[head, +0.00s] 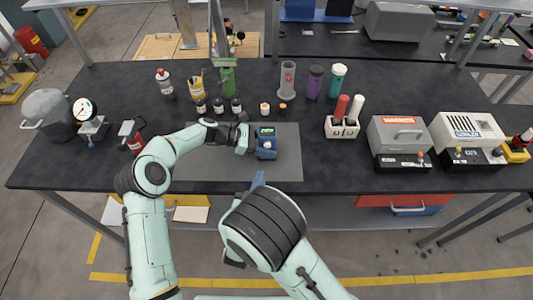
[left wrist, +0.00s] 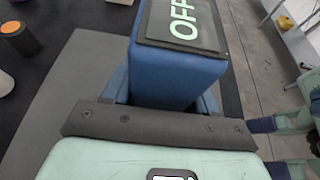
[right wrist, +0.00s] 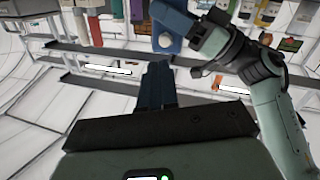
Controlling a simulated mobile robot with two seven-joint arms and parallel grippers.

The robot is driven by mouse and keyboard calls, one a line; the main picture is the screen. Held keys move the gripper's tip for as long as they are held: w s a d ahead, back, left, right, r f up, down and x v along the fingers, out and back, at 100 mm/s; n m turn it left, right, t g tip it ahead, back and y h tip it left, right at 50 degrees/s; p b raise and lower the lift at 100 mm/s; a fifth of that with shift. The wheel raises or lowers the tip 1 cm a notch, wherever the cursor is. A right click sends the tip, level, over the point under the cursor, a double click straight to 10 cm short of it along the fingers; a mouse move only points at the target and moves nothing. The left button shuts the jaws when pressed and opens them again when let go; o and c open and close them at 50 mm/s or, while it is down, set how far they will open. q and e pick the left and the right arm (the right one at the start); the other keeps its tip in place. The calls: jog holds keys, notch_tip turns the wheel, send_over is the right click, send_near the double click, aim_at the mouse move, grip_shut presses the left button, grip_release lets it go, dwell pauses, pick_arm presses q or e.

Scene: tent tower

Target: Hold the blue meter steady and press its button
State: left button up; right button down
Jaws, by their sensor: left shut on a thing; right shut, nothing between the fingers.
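The blue meter (head: 267,153) stands on the grey mat (head: 290,172) at the middle of the table. My left gripper (head: 254,143) is shut on it from the left. In the left wrist view the meter (left wrist: 170,78) sits between the two blue fingers (left wrist: 165,98), and its dark display reads OFF. My right gripper (head: 259,179) is shut and empty, in front of the meter and apart from it. In the right wrist view the closed blue fingers (right wrist: 157,84) point toward the meter (right wrist: 178,22). A pale round spot, perhaps the button, shows on its face (right wrist: 166,40).
Bottles and small jars (head: 236,105) stand behind the mat. A holder (head: 342,128) with red and white cylinders and a grey warming box (head: 398,135) are to the right. A gauge (head: 85,110) and pot (head: 47,112) stand at the left. The mat's right part is bare.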

aim_at(267, 146)
jog(key=s+m+y, duration=0.1)
jog(key=m, duration=0.5)
jog(key=s+r+m+y, duration=0.1)
jog(key=s+m, duration=0.1)
jog(key=m, duration=0.4)
jog(key=s+d+m, duration=0.1)
jog(key=m, duration=0.5)
jog(key=shift+s+r+m+y, duration=0.15)
jog(key=shift+s+m+y, duration=0.2)
jog(key=shift+m+y, duration=0.05)
jog(key=w, duration=0.9)
jog(key=w+f, duration=0.1)
jog(key=w, duration=0.4)
jog(key=shift+d+f, duration=0.1)
jog(key=shift+d, duration=0.3)
